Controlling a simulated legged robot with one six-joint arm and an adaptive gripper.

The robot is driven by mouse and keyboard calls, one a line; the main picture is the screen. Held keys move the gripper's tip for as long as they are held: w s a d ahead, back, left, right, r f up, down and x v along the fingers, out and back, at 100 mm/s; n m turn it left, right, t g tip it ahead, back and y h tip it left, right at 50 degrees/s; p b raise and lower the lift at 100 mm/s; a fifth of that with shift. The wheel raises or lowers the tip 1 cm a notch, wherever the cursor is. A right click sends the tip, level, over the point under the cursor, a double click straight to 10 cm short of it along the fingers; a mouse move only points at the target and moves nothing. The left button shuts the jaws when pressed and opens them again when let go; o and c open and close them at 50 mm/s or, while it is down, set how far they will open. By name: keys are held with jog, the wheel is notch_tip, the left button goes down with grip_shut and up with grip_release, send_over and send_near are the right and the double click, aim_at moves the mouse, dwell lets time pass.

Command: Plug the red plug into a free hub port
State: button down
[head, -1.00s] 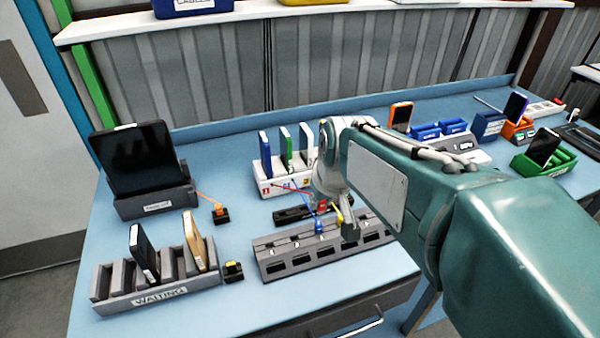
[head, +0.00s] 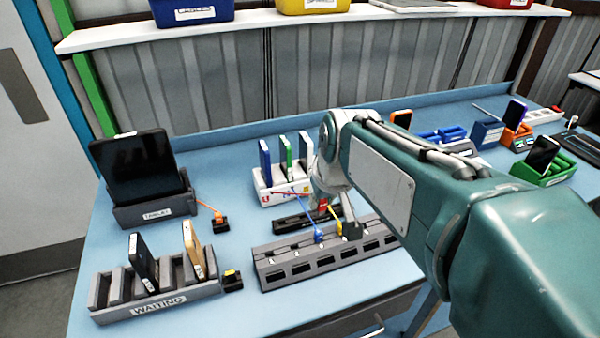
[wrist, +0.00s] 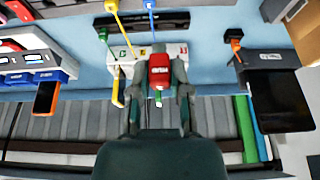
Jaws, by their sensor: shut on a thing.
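The red plug (wrist: 159,72) is held between the fingers of my gripper (wrist: 159,64) in the wrist view. In the head view the red plug (head: 323,206) shows as a small patch at my gripper (head: 328,206), above the back edge of the hub and apart from it as far as I can tell. The grey hub (head: 275,268) has a row of dark openings along its front. A blue plug (head: 318,236) and a yellow plug (head: 336,229) stand at its rear side. My gripper and arm hide part of the hub's right rear.
A black strip (head: 290,223) lies behind the hub. A white stand (head: 268,194) with several upright phones is farther back, with cables running to it. A grey WAITING rack (head: 165,303) and a tablet dock (head: 155,212) are at left.

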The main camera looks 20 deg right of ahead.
jog(key=shift+f, duration=4.1)
send_over(292, 243)
jog(key=s, duration=0.1)
jog(key=shift+f, duration=2.45)
jog(key=shift+f, duration=0.75)
jog(key=c, duration=0.5)
grip_release()
